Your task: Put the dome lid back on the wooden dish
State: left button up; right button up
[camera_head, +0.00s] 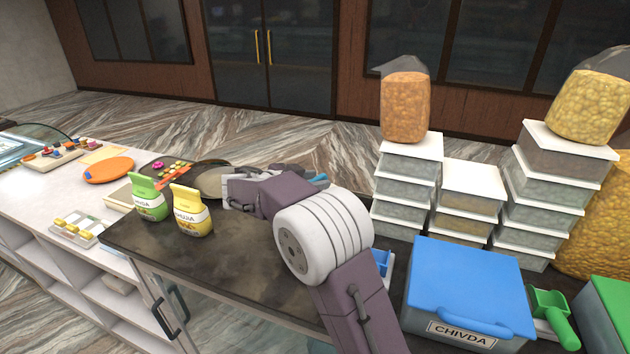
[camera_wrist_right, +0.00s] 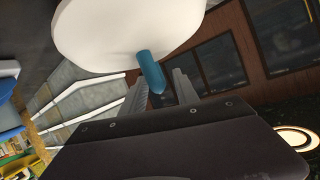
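The dome lid is a pale round shape with a blue knob, large at the top of the right wrist view (camera_wrist_right: 125,30). In the head view a grey-beige round shape at the back of the dark counter looks like the lid (camera_head: 208,183). My right gripper (camera_head: 228,192) is beside it, partly hidden by its own arm. In the wrist view its fingers (camera_wrist_right: 163,80) are parted, with the knob between them and a narrow gap on the right. The wooden dish is not clearly visible; a dark-rimmed shape shows behind the lid. My left gripper is out of view.
Green (camera_head: 150,198) and yellow (camera_head: 191,212) pouches stand left of my right arm. Stacked boxes (camera_head: 408,165), a blue chivda box (camera_head: 465,280) and a green scoop (camera_head: 552,310) crowd the right.

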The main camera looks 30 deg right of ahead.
jog(key=shift+r+p, duration=0.8)
jog(key=shift+p, duration=0.35)
jog(key=shift+s+a+r+b, duration=0.1)
jog(key=shift+s+a+b, duration=0.15)
jog(key=shift+a+b, duration=0.3)
jog(key=shift+s+a+b, duration=0.2)
jog(key=shift+a+b, duration=0.1)
jog(key=shift+a, duration=0.4)
jog(key=b+v, duration=0.2)
jog(key=v, duration=0.7)
jog(key=shift+s+r, duration=0.15)
jog(key=shift+r, duration=0.1)
